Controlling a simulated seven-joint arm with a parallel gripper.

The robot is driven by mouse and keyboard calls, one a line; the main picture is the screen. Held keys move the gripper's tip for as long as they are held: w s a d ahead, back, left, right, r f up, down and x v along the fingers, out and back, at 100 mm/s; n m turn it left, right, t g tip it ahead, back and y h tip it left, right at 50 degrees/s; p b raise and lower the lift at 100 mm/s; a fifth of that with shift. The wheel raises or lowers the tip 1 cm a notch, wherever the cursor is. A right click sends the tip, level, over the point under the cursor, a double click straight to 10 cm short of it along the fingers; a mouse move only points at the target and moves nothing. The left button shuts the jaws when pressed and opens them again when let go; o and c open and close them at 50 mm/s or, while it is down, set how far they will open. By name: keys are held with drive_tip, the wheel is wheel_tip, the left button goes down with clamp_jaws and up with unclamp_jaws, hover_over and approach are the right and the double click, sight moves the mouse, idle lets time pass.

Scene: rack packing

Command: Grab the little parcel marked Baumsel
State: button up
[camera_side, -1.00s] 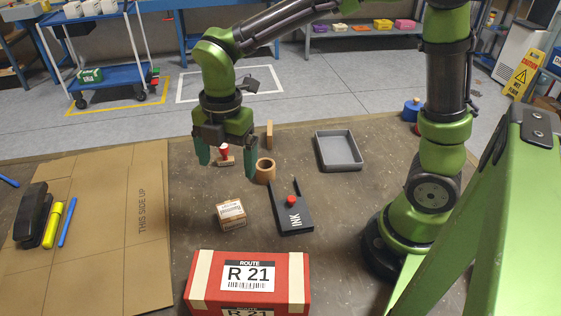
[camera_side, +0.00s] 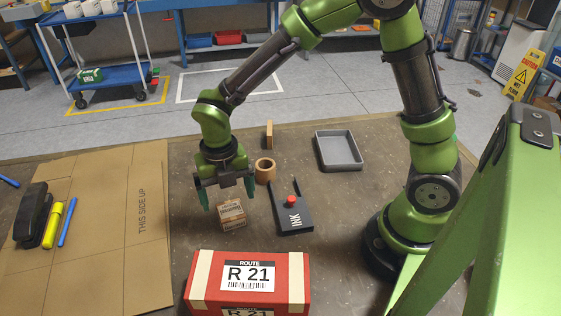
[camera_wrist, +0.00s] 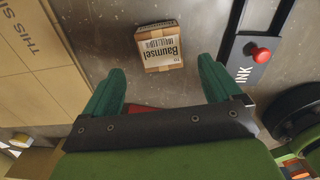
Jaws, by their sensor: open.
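The little parcel (camera_side: 232,215) is a small brown cardboard box with a pale printed label. It lies on the dark table between the flat cardboard and the ink pad. In the wrist view the parcel (camera_wrist: 160,47) shows the word Baumsel, and it sits ahead of the fingertips, between their lines. My gripper (camera_side: 228,198) is open and empty, with its green fingers pointing down just above and behind the parcel in the side view. The gripper also shows in the wrist view (camera_wrist: 160,80), its fingers apart with the parcel beyond them.
A black ink pad (camera_side: 293,218) with a red knob is right of the parcel. A red R 21 box (camera_side: 207,275) lies in front. A cardboard ring (camera_side: 265,170) and grey tray (camera_side: 341,165) stand behind. Flat cardboard (camera_side: 110,240) covers the left side.

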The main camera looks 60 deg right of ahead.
sight(230, 210)
drive_tip(key=f, duration=0.6)
drive_tip(key=shift+w+d+f, duration=0.15)
drive_tip(key=shift+d+f, duration=0.05)
drive_tip(key=c, duration=1.1)
drive_tip(key=shift+r, duration=0.15)
